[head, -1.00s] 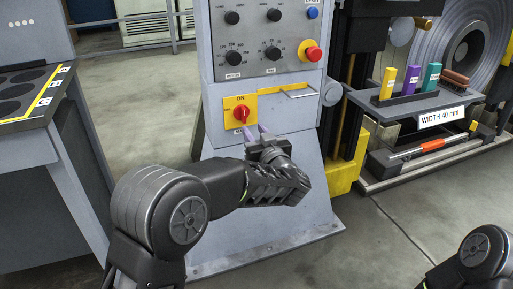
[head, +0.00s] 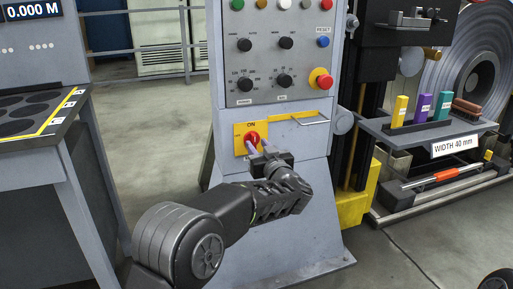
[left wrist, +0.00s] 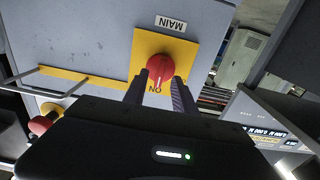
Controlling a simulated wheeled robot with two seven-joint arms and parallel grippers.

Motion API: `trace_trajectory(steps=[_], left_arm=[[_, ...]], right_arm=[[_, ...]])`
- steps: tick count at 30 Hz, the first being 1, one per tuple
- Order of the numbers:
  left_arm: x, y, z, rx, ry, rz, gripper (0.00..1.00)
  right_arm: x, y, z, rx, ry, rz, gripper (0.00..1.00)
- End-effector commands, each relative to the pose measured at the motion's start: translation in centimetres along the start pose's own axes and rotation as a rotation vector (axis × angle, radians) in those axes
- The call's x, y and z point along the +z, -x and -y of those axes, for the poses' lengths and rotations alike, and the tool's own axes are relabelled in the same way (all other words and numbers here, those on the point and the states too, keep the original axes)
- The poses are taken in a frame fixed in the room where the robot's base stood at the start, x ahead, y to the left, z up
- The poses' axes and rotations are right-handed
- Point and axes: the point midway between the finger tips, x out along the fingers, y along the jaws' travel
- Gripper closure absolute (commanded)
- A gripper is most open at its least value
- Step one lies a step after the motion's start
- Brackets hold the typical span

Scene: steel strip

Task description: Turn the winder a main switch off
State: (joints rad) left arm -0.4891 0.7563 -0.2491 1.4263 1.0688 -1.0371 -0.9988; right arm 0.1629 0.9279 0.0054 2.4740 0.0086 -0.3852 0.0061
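The main switch is a red knob (head: 252,137) on a yellow plate (head: 239,148) marked ON at its top, on the front of a grey control cabinet. The left wrist view shows the red knob (left wrist: 160,68) and a MAIN label (left wrist: 171,23) upside down. My left gripper (head: 258,149) is at the knob, just below it in the head view. In the left wrist view its two fingers (left wrist: 157,84) are apart, one to each side of the knob; I cannot tell whether they touch it. My right gripper is out of view.
Above the switch are a red push button (head: 320,78), black dials (head: 284,80) and a blue reset button (head: 323,42). A metal handle (head: 312,121) sticks out right of the switch. A shelf (head: 410,130) with coloured blocks stands at the right.

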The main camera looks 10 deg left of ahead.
Motion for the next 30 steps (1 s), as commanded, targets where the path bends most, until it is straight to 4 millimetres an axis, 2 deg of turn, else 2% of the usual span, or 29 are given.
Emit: trace_trajectory(steps=[5, 13, 25, 30], left_arm=[[0.1, -1.6, 0.0, 0.000, 0.000, 0.000, 0.67], [0.0, -1.7, 0.0, 0.001, -0.001, 0.001, 0.67], [0.0, -1.7, 0.0, 0.001, 0.000, 0.000, 0.99], [0.0, -1.7, 0.0, 0.001, 0.000, 0.000, 1.00]], right_arm=[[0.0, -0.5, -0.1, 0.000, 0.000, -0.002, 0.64], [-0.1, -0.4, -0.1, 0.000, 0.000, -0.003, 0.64], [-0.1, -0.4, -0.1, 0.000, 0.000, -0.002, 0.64], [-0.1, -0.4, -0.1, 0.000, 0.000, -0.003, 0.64]])
